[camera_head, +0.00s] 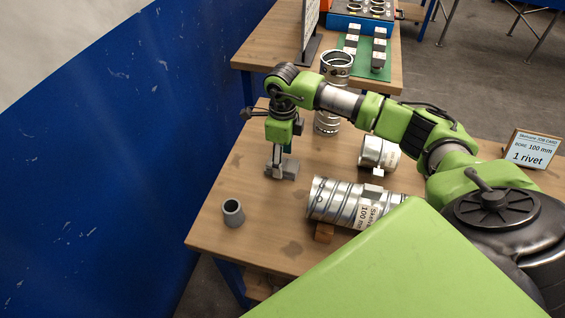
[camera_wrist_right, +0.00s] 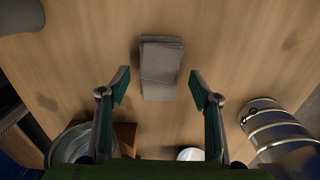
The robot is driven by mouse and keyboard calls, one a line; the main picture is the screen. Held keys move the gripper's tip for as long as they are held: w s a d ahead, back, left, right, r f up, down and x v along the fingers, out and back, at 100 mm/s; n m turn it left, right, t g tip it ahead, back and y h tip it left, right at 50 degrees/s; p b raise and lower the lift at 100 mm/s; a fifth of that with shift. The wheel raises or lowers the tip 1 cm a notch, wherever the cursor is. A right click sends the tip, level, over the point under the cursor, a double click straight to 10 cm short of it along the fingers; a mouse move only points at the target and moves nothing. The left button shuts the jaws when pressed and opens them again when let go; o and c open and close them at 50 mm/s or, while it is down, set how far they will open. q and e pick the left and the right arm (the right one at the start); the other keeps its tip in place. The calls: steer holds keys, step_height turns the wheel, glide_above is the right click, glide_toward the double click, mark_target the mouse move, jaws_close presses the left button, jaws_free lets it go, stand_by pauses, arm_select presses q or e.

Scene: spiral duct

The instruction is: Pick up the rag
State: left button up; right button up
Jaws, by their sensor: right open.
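The rag (camera_head: 290,170) is a small grey folded cloth lying flat on the wooden table. It also shows in the right wrist view (camera_wrist_right: 161,68), centred ahead of the fingers. My right gripper (camera_head: 279,163) points down over the rag, and its fingers hide part of it in the head view. In the right wrist view my right gripper (camera_wrist_right: 159,83) is open, with one finger on either side of the rag's line and nothing between them. I cannot tell exactly how high the fingertips are above the cloth. My left gripper is not in view.
A grey cup (camera_head: 233,212) stands at the table's left edge. A spiral duct (camera_head: 338,200) lies on wooden blocks in front. A shorter duct piece (camera_head: 379,152) and an upright duct (camera_head: 327,122) are behind. A sign (camera_head: 531,150) stands at right. A blue wall (camera_head: 120,150) borders the left.

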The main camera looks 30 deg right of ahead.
steer(key=shift+f, duration=0.5)
steer(key=shift+c, duration=0.5)
steer(key=c, duration=1.1)
steer(key=shift+r, duration=0.15)
steer(key=shift+r, duration=0.35)
steer(key=shift+r+b, duration=1.4)
steer(key=shift+r, duration=3.2)
